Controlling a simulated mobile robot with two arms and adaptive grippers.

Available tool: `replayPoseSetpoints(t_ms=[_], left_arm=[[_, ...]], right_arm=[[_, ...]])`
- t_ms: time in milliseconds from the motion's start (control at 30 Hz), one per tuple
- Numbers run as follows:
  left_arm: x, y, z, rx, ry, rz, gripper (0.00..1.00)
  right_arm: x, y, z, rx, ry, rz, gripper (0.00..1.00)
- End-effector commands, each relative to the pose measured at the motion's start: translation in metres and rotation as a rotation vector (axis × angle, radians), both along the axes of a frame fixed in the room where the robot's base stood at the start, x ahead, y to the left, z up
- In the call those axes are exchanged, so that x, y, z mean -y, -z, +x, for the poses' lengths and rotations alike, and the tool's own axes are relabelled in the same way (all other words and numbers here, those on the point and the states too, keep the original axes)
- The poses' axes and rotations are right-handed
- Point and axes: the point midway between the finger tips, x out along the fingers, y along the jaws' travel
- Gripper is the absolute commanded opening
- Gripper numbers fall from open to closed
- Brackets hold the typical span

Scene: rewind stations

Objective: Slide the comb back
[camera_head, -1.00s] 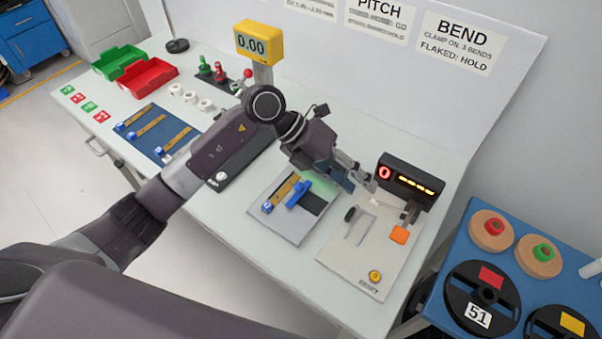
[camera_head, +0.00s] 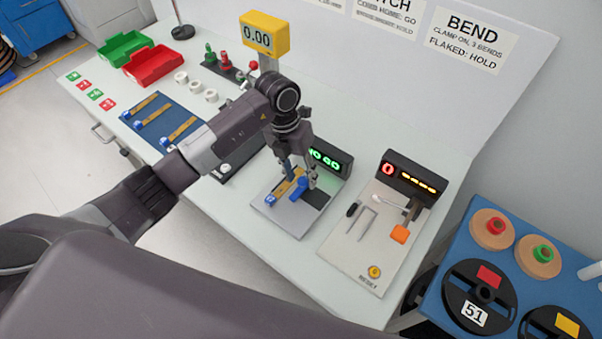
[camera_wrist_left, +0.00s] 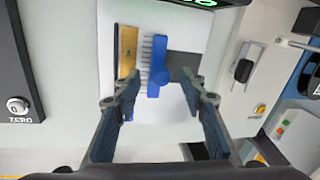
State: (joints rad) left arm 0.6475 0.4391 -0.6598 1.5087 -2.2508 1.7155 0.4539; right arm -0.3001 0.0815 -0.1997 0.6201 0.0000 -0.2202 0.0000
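The blue comb (camera_head: 297,190) lies on the light plate of the pitch station (camera_head: 290,224), beside a gold strip (camera_head: 282,192). In the left wrist view the comb (camera_wrist_left: 157,52) has its teeth pointing left toward the gold strip (camera_wrist_left: 128,50), with a dark patch (camera_wrist_left: 184,65) on its right. A round blue knob (camera_wrist_left: 161,76) is on the comb. My left gripper (camera_head: 300,180) points down over the comb. In the wrist view its fingers (camera_wrist_left: 161,90) are spread, with the knob between their tips in the picture; contact is not visible. My right gripper is not in view.
A green-lit display (camera_head: 328,159), partly hidden, stands behind the plate. To the right is the bend station (camera_head: 365,233) with a metal clamp and orange block (camera_head: 400,233). A yellow 0.00 readout (camera_head: 264,34) stands behind my arm. The table in front of the plates is clear.

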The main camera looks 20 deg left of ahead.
Motion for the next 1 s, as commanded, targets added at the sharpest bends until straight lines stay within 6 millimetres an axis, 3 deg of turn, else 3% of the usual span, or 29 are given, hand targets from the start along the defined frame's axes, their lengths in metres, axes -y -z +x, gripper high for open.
replayPoseSetpoints(t_ms=[333,700,1000], left_arm=[[0.0018,0.0064,-0.0001,0.001,0.002,0.000,0.38],[0.0015,0.0060,-0.0001,0.001,0.001,0.000,0.00],[0.0034,0.0058,-0.0006,0.002,0.002,0.000,0.00]], right_arm=[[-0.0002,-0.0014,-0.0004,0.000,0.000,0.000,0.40],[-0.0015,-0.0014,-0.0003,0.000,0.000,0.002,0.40],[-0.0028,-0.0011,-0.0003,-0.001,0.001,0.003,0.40]])
